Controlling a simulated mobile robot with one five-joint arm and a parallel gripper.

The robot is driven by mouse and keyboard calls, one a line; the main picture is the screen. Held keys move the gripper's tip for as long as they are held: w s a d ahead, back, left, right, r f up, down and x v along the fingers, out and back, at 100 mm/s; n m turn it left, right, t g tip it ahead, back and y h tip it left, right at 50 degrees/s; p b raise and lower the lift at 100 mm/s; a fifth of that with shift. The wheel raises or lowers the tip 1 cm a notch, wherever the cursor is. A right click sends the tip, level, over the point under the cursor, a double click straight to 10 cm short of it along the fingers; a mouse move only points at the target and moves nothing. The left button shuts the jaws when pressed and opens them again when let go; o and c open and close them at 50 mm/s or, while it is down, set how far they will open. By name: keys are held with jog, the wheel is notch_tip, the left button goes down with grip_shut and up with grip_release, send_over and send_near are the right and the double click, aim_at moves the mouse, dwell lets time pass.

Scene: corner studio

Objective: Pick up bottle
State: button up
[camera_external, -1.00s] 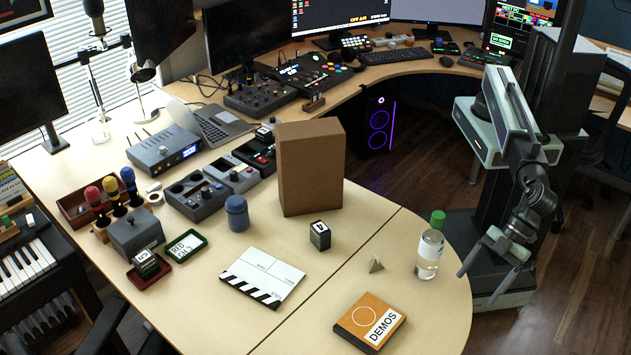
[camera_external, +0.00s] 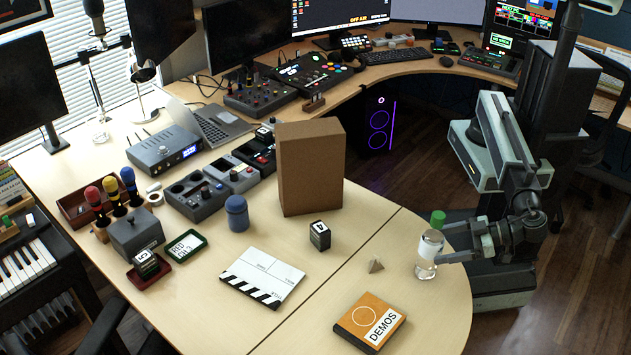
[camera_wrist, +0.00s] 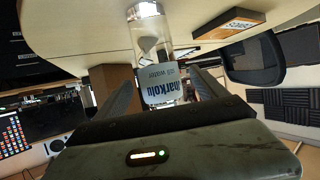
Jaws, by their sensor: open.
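The bottle (camera_external: 428,256) is clear with a white label and a green cap. It stands upright near the right edge of the light wooden desk. My gripper (camera_external: 441,242) is open at the bottle's right side, its two fingers reaching toward it at label height. In the wrist view the bottle (camera_wrist: 151,45) appears upside down, with its label between the spread fingers of my gripper (camera_wrist: 165,76). A gap shows on the right finger's side; whether the left finger touches the bottle is unclear. The cap is hidden in the wrist view.
A small grey pyramid (camera_external: 376,265) and an orange DEMOS box (camera_external: 362,316) are left of the bottle on the desk (camera_external: 330,262). The desk's curved edge is close by.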

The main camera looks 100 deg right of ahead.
aim_at(420, 249)
jog(key=b+x, duration=0.1)
jog(key=x, duration=0.2)
jog(key=shift+w+d+f, duration=0.15)
jog(key=shift+w+f, duration=0.05)
jog(key=shift+w, duration=0.05)
grip_shut()
jog(key=shift+r, duration=0.1)
